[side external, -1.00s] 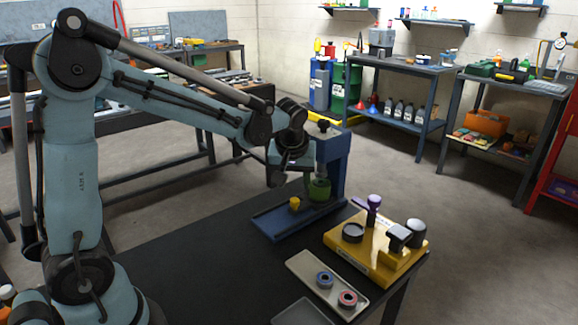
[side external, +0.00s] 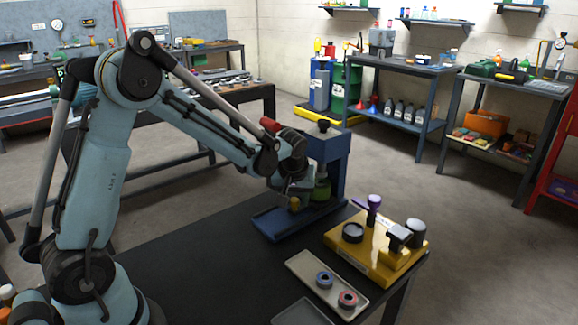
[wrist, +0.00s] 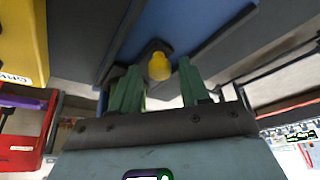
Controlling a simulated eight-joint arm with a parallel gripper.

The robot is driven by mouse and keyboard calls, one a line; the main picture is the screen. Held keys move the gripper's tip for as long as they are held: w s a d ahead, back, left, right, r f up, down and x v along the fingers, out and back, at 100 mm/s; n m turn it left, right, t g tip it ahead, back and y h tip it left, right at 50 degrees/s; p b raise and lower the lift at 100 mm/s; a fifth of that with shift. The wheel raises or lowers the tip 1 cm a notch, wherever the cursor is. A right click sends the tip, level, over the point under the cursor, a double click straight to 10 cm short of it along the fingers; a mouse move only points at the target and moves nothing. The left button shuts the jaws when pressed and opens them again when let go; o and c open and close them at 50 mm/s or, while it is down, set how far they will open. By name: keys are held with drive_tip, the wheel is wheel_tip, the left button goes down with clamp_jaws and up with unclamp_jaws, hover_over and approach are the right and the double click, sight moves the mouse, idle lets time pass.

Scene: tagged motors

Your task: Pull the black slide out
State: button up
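In the side view my gripper (side external: 293,193) is right at the knob.
A yellow fixture (side external: 350,262) with a purple-topped post, black ring and black clamp stands to the right. A tray (side external: 302,263) with a blue and a red ring lies in front. The table (side external: 200,265) left of these is clear.

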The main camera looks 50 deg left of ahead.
clamp_jaws()
drive_tip(key=s, duration=1.1)
drive_tip(key=shift+s, duration=0.3)
drive_tip(key=shift+o, duration=1)
unclamp_jaws()
drive_tip(key=shift+r, duration=0.1)
drive_tip(key=v, duration=1.2)
